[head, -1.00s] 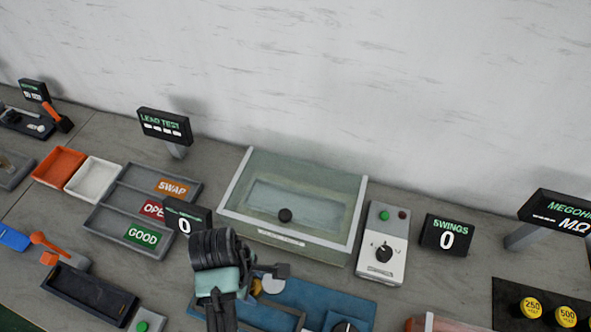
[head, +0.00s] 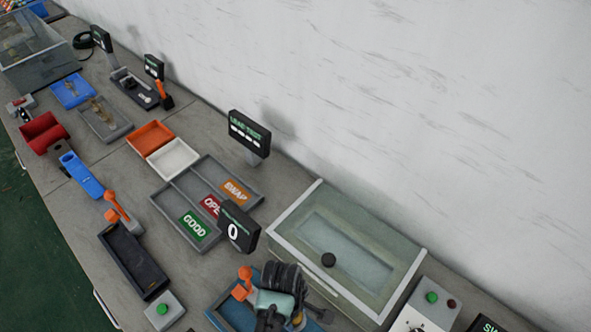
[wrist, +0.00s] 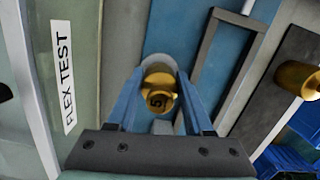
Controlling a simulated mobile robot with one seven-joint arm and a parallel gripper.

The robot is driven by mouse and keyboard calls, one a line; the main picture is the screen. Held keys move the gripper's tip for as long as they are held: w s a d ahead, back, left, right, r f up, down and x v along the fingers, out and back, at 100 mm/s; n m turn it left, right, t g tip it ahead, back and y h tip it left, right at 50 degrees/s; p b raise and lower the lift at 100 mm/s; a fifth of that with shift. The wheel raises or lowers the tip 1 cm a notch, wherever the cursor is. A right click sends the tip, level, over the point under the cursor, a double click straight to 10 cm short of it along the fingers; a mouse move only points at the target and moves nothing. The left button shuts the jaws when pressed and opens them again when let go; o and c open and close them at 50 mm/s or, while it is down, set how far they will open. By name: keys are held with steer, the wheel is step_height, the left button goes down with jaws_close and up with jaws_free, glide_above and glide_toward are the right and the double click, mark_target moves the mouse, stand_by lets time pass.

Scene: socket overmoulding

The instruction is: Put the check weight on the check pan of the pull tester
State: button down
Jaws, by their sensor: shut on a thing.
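The check weight (wrist: 160,88) is a brass, stepped cylinder marked 5. In the wrist view it sits between the two blue fingers of my gripper (wrist: 160,78), which is shut on it. In the head view my gripper (head: 297,316) is low in the picture, in front of the glass-covered tank, and a small brass patch shows beside it. No pull tester label is readable. A dark unit with an orange lever (head: 166,95) and a small display (head: 154,67) stands at the upper left; I cannot tell whether it is the tester, and no check pan is clear.
The glass-covered tank (head: 412,262) stands right of my gripper. A small display reading 0 (head: 238,229) and the sorting tray (head: 166,203) lie to its left, with orange (head: 150,136) and white (head: 172,159) bins beyond. Another brass piece (wrist: 298,78) shows in the wrist view.

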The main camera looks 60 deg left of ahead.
steer(key=shift+w+f, duration=0.1)
steer(key=shift+f, duration=0.35)
steer(key=shift+c, duration=1.5)
jaws_free()
steer(key=shift+f, duration=0.15)
